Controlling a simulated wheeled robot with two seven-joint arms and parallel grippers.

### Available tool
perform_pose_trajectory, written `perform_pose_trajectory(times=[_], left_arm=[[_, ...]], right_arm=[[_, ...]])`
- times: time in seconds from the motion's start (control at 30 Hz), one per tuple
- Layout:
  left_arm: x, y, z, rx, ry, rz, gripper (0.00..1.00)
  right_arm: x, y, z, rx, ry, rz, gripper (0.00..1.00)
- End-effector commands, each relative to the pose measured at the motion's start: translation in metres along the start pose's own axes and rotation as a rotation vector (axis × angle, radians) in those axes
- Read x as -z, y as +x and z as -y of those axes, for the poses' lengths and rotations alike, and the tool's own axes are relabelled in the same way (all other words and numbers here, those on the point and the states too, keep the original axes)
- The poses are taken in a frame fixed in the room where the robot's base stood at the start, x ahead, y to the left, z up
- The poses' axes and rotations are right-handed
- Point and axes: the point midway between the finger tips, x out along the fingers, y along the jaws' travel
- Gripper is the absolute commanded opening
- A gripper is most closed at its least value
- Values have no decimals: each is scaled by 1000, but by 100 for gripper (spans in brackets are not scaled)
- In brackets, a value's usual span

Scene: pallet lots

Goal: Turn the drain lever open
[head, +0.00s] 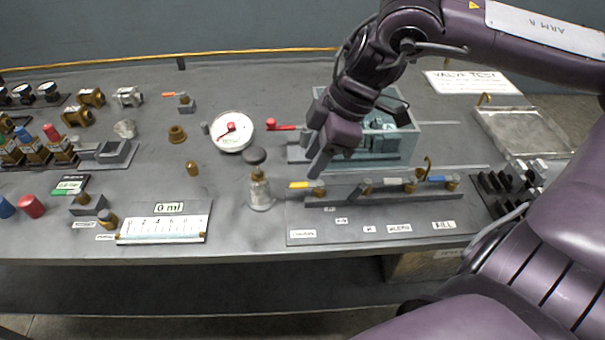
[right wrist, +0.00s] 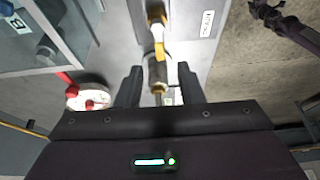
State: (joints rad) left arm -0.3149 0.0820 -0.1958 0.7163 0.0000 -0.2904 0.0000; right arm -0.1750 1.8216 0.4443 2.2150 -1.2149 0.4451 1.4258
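A row of small lever valves stands on a grey rail (head: 430,195) at the front right of the bench. My right gripper (head: 317,172) points down just above the left end of the row. In the right wrist view its fingers (right wrist: 159,88) are apart, with a brass fitting (right wrist: 158,72) and a yellow lever (right wrist: 161,50) between or just beyond them. Contact is unclear. My left gripper is out of view.
A teal open box (head: 410,145) stands behind the rail, with a red-handled lever (head: 284,126) at its left.

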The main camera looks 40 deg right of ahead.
Motion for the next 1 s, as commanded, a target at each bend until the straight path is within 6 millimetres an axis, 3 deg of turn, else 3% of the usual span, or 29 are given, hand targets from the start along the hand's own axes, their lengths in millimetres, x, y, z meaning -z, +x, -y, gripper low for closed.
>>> perform_pose_trajectory(times=[0.1,0.3,0.7,0.97,1.0], left_arm=[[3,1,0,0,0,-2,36],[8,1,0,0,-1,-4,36],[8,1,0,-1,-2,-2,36],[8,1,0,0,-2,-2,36],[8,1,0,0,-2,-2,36]], right_arm=[[-2,21,1,5,0,5,34],[-1,43,0,2,0,3,34],[0,50,0,-2,0,-1,34],[0,50,0,-1,0,-1,0],[0,50,0,-1,0,-1,0]])
